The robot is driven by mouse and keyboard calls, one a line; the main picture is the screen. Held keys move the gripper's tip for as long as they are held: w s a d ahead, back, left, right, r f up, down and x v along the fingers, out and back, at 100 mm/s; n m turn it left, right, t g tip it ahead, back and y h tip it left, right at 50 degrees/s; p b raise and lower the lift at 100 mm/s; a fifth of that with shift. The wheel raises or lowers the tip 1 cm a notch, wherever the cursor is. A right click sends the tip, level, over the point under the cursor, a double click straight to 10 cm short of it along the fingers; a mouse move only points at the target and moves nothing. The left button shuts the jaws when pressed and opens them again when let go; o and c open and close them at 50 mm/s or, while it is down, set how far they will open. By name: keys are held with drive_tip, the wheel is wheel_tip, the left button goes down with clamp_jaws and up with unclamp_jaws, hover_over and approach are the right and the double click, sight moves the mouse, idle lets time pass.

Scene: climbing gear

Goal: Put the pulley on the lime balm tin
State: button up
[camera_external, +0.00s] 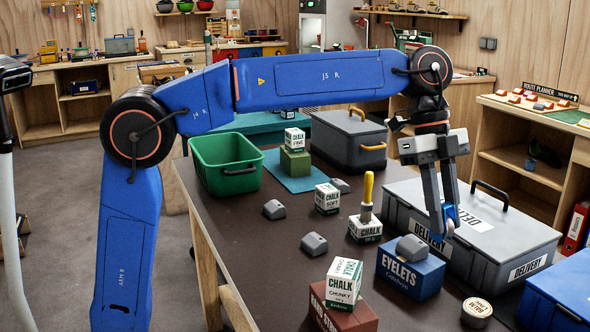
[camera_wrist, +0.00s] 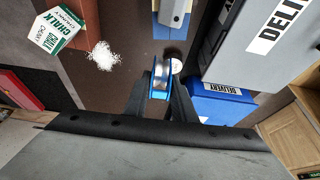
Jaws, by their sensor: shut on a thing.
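My gripper (camera_external: 443,222) is shut on a small blue and silver pulley (camera_external: 451,213), held in the air above the right part of the table. In the wrist view the pulley (camera_wrist: 158,82) sits between the two dark fingers (camera_wrist: 160,98). The round balm tin (camera_external: 477,310) stands on the table near its front right corner, lower than the pulley and apart from it. In the wrist view the tin (camera_wrist: 176,66) shows just beyond the pulley, partly hidden by it and a finger.
A blue eyelets box (camera_external: 408,272) with a grey block on top stands left of the tin. A grey delivery case (camera_external: 505,243) and a blue delivery box (camera_external: 565,290) are to the right. A chalk box (camera_external: 343,283) sits on a red-brown box (camera_external: 343,318). White powder (camera_wrist: 104,57) lies on the table.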

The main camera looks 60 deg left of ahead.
drive_tip(key=w+d, duration=0.1)
drive_tip(key=d, duration=0.2)
drive_tip(key=w+d, duration=0.1)
drive_tip(key=d, duration=0.1)
drive_tip(key=w+d+f, duration=0.1)
drive_tip(key=w+d, duration=0.1)
drive_tip(key=d, duration=0.1)
drive_tip(key=shift+d+f, duration=0.1)
drive_tip(key=shift+d, duration=0.25)
clamp_jaws()
hover_over(486, 313)
drive_tip(key=a, duration=0.2)
wheel_tip(486, 313, down, 5)
drive_tip(key=shift+a+f, duration=0.1)
drive_tip(key=shift+f, duration=2.35)
drive_tip(key=shift+f, duration=0.1)
drive_tip(key=o, duration=1.1)
unclamp_jaws()
drive_tip(key=v, duration=1.2)
